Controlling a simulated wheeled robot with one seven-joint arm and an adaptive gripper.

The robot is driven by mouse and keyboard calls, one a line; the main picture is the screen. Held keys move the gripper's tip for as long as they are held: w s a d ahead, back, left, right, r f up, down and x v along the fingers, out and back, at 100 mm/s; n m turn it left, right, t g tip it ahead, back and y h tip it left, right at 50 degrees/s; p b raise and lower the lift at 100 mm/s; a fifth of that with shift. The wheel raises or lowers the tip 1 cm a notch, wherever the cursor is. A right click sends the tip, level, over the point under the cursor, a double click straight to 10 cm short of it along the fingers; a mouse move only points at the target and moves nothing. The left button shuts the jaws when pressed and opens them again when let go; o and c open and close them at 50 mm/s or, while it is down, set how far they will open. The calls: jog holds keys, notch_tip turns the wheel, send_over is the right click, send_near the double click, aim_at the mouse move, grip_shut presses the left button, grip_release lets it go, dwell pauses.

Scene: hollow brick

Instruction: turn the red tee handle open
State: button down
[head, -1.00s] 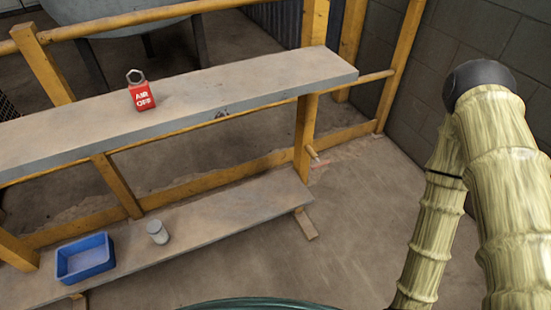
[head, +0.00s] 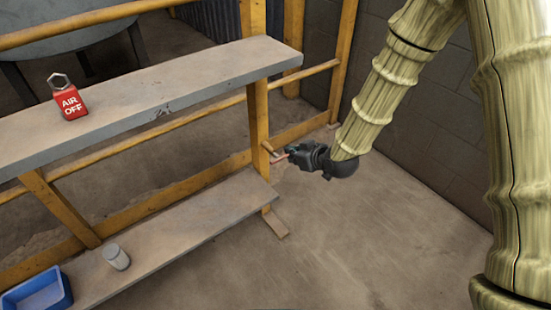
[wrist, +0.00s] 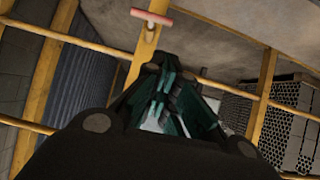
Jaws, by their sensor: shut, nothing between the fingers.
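The red tee handle (head: 279,158) sticks out from the yellow post below the upper shelf in the head view, partly hard to make out beside my gripper. In the wrist view the red tee handle (wrist: 152,17) shows near the top edge, its bar lying slightly tilted across, with a pale stem behind it. My gripper (head: 290,150) is at the handle's right in the head view. Its fingers (wrist: 165,82) are shut and empty in the wrist view, with the handle above them in the picture and apart from them.
A yellow post (head: 258,120) carries the upper grey shelf (head: 180,98), where a red "AIR OFF" padlock-like tag (head: 70,104) stands. The lower shelf (head: 190,218) holds a grey cylinder (head: 116,257) and a blue bin (head: 38,292). Floor right of the shelves is clear.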

jog(key=b, duration=0.2)
send_near(276, 156)
jog(key=w+a, duration=0.3)
jog(key=a, duration=0.2)
jog(key=shift+d+f, duration=0.15)
jog(key=shift+f, duration=0.75)
jog(key=shift+w, duration=0.1)
